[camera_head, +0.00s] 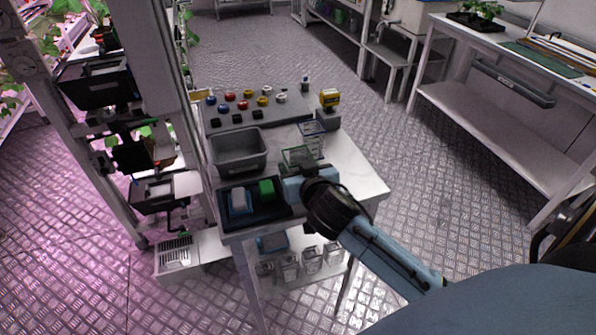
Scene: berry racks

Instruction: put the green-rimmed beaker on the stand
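The green-rimmed beaker (298,155) is clear and square-looking, upright above the white table (357,172). My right gripper (291,178) reaches in from the lower right, right at the beaker's near side. Its fingers are hidden behind its own body and the beaker, so I cannot tell whether they are closed on it. A clear beaker with a blue rim (312,129) stands just behind. I cannot pick out the stand for certain; a grey block (327,119) under a yellow device is at the back right. My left gripper is out of view.
A grey bin (240,164) and a black tray (231,217) with blue and green items are left of the gripper. A grey panel of coloured knobs (222,122) lies behind. Several jars are on the lower shelf. The table's right front corner is clear.

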